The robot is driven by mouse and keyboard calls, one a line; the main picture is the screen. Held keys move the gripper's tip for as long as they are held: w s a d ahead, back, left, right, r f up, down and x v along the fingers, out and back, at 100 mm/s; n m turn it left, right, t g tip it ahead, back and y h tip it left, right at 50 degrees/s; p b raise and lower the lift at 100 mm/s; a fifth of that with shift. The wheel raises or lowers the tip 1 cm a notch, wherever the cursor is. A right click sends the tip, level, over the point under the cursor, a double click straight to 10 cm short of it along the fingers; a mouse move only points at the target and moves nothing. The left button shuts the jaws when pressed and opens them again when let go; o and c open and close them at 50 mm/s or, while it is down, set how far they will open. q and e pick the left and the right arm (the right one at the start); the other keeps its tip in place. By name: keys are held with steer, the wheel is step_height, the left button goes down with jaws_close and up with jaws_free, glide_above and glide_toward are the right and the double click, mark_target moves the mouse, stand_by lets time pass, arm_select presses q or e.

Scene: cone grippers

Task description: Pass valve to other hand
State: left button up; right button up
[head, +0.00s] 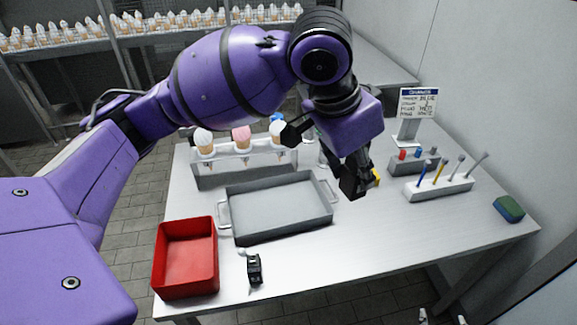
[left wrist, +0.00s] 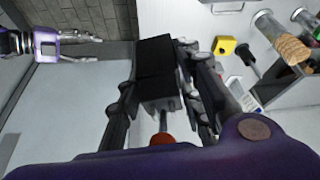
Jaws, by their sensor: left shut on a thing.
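My left gripper (head: 354,180) hangs over the right side of the table, beyond the grey tray. In the left wrist view its fingers (left wrist: 160,95) are shut on the valve (left wrist: 155,62), a dark block with a grey lower part. A thin stem and a red round end (left wrist: 162,139) show below it, close to my palm. In the head view the valve is hard to tell from the dark fingers. My right gripper (left wrist: 83,48) shows at the left of the left wrist view, apart from the valve, its fingers spread and empty.
The table holds a grey tray (head: 237,232), a red bin (head: 158,275), a small black object (head: 254,268), a rack of cones (head: 215,172), a tool holder (head: 425,193), a sign (head: 417,103) and a green-blue sponge (head: 509,209). The front right of the table is clear.

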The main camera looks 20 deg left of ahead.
steer(key=w+a+r+n+t+y, duration=0.25)
steer(key=r+n, duration=0.35)
steer(key=r, duration=0.3)
steer(key=w+a+r+n+t+y, duration=0.1)
steer(key=a+r+n+y, duration=0.2)
steer(key=r+n, duration=0.55)
steer(key=w+a+r+n+t+y, duration=0.25)
steer(key=r+n, duration=0.25)
steer(key=r, duration=0.6)
steer(key=s+a+r+n+g+y, duration=0.3)
steer(key=a+r+n+y, duration=0.15)
steer(key=n, duration=0.45)
steer(key=n+g+y, duration=0.1)
steer(key=n+g, duration=0.4)
steer(key=n, duration=0.7)
glide_toward(359, 186)
steer(key=x, duration=1.1)
steer(key=shift+w+f, duration=0.1)
steer(key=shift+w, duration=0.05)
